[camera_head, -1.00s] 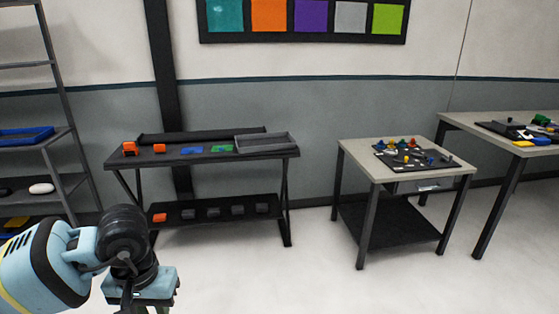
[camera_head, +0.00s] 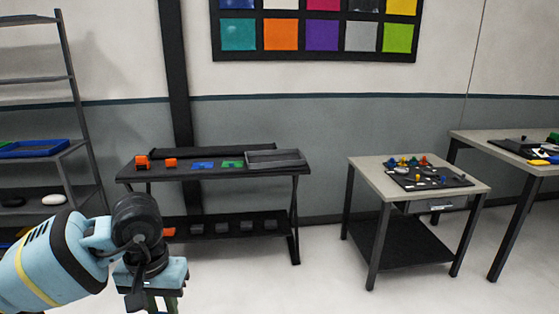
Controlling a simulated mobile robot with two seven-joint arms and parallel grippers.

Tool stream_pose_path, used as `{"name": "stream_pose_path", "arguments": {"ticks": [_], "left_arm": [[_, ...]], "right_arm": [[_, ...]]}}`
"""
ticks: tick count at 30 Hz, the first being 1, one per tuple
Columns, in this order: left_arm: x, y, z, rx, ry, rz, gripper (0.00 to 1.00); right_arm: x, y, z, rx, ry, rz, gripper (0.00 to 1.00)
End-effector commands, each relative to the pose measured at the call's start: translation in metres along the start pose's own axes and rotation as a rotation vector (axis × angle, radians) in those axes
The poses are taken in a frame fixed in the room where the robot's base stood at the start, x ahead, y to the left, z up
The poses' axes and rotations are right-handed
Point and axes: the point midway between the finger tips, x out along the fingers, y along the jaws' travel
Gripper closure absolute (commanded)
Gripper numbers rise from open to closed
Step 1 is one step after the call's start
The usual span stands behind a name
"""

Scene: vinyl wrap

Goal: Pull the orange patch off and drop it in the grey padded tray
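Two small orange things are on the dark workbench (camera_head: 216,174): a taller one (camera_head: 142,162) at its left end and a lower one (camera_head: 170,163) just right of it. Which is the orange patch, I cannot tell at this size. The grey tray (camera_head: 276,158) with a low rim sits at the bench's right end; its padding is too small to make out. My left gripper (camera_head: 160,303) points down at the lower left, in front of and apart from the bench. Its fingertips are cut off by the frame's bottom edge. My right gripper is not in view.
A blue patch (camera_head: 203,165) and a green patch (camera_head: 233,164) lie between the orange things and the tray. A shelf rack (camera_head: 82,130) stands left. A light-topped table (camera_head: 375,180) with small coloured items stands right. Floor between them is clear.

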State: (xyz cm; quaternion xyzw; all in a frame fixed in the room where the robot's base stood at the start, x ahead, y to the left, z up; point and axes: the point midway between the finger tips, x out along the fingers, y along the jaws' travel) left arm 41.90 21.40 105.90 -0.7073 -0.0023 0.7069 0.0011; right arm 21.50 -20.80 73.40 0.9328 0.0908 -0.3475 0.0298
Motion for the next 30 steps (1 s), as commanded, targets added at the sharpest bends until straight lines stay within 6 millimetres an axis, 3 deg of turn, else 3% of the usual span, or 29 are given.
{"name": "stream_pose_path", "arguments": {"ticks": [5,9,15,21,30], "left_arm": [[0.05,0.0,0.012,-0.009,-0.015,-0.001,1.0],[0.106,0.0,0.031,-0.013,-0.016,-0.002,1.0],[0.167,0.0,0.061,-0.007,-0.01,-0.001,1.0],[0.193,0.0,0.078,0.0,-0.002,-0.002,1.0],[0.195,0.0,0.08,0.001,-0.001,-0.001,1.0]], "right_arm": [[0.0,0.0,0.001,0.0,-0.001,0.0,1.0],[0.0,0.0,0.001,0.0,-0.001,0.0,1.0],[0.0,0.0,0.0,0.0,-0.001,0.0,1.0],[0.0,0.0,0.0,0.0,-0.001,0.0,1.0],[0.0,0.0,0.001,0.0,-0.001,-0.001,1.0]]}}
